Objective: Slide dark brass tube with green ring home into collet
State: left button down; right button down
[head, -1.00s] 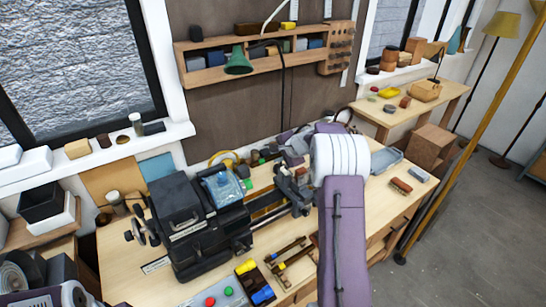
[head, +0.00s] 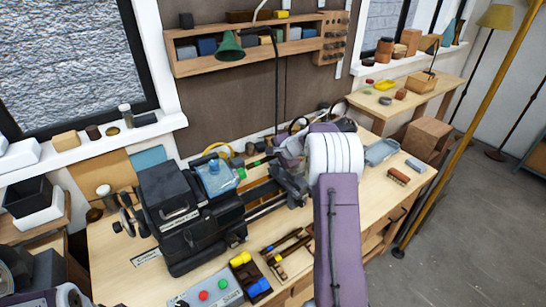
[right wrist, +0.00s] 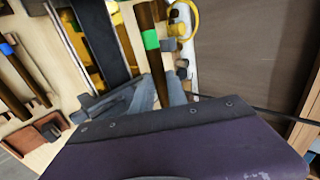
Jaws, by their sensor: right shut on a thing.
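A green band (head: 241,173), likely the ring, shows beside the clear blue guard (head: 214,178). The collet's mouth is hidden, so I cannot tell how deep the tube sits. My left gripper is out of view.
A rack of tubes (head: 290,245) and a dark tray with yellow and blue pieces (head: 242,272) lie in front of the machine. A control box with red and green buttons (head: 210,297) is at the front edge. A green lamp (head: 229,47) hangs above. A brush (head: 398,176) lies right.

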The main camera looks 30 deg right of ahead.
jog(key=shift+s+a+f+b, duration=0.15)
jog(key=shift+a+f+b, duration=0.3)
jog(key=shift+f, duration=0.2)
jog(key=shift+f, duration=0.1)
jog(key=shift+b, duration=0.5)
dwell(0.5)
jog(key=shift+a+b, duration=0.65)
jog(key=shift+a, duration=0.95)
dwell(0.4)
